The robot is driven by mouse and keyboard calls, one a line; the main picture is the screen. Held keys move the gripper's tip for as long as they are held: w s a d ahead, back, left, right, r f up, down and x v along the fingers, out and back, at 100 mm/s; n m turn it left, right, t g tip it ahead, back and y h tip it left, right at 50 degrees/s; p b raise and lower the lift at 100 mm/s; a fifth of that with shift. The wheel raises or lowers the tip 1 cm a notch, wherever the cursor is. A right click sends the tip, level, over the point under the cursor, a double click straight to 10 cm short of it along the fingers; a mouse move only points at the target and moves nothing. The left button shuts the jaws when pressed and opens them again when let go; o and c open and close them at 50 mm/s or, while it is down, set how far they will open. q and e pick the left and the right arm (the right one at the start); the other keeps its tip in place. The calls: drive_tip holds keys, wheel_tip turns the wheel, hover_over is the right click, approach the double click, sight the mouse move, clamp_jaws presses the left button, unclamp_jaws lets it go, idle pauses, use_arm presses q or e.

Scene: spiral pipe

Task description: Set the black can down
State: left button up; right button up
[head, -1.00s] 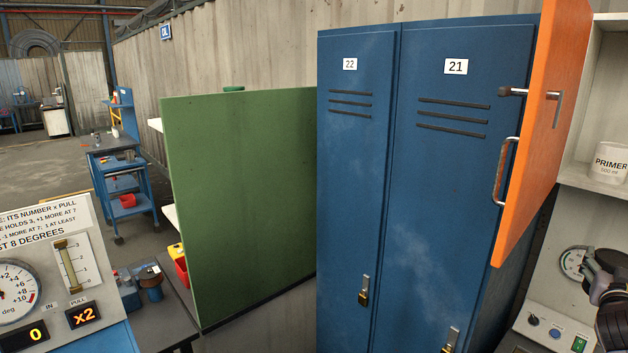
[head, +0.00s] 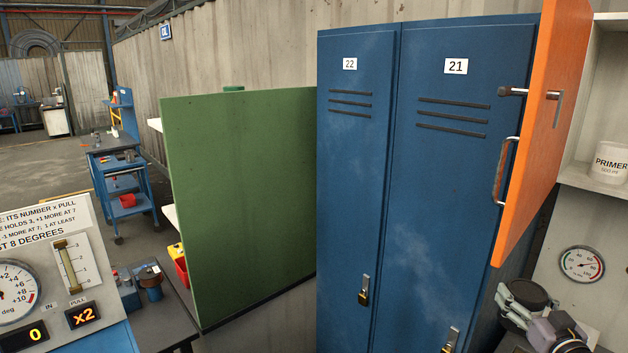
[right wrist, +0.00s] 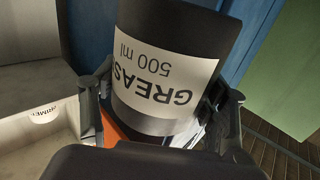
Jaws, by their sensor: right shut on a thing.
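The black can (head: 529,293) shows at the lower right of the head view, in front of the pale panel. In the right wrist view the can (right wrist: 178,28) is large, with a white label reading GREASE 500 ml, and looks tilted there. My right gripper (head: 538,318) is shut on it, with one finger on each side. The can's base and what lies right under it are hidden in the head view. My left gripper is not in view.
An orange door (head: 545,130) stands open beside the blue lockers (head: 440,200). A white PRIMER tub (head: 608,163) sits on a shelf (head: 593,182) at the right. A round gauge (head: 582,264) is on the pale panel. A green board (head: 245,200) stands left of the lockers.

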drive_tip(key=s+a+f+n+y, duration=0.1)
drive_tip(key=s+a+f+y, duration=0.1)
drive_tip(key=s+a+f, duration=0.5)
drive_tip(key=s+a+f+n+y, duration=0.1)
drive_tip(key=s+a+f, duration=0.25)
drive_tip(key=a, duration=0.75)
drive_tip(key=s+a+r+m+h, duration=0.1)
drive_tip(key=s+a+r, duration=0.25)
drive_tip(key=s, duration=0.45)
drive_tip(key=s+a+r+m+h, duration=0.1)
drive_tip(key=s+a+r, duration=0.2)
drive_tip(key=s+a, duration=0.3)
use_arm(q)
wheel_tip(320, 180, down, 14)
drive_tip(key=b, duration=1.4)
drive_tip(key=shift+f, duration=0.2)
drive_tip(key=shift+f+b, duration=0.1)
drive_tip(key=shift+b, duration=0.2)
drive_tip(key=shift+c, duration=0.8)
use_arm(e)
wheel_tip(320, 180, down, 15)
drive_tip(key=s+d, duration=0.1)
drive_tip(key=shift+s+d+r, duration=0.1)
drive_tip(key=shift+s+r, duration=0.05)
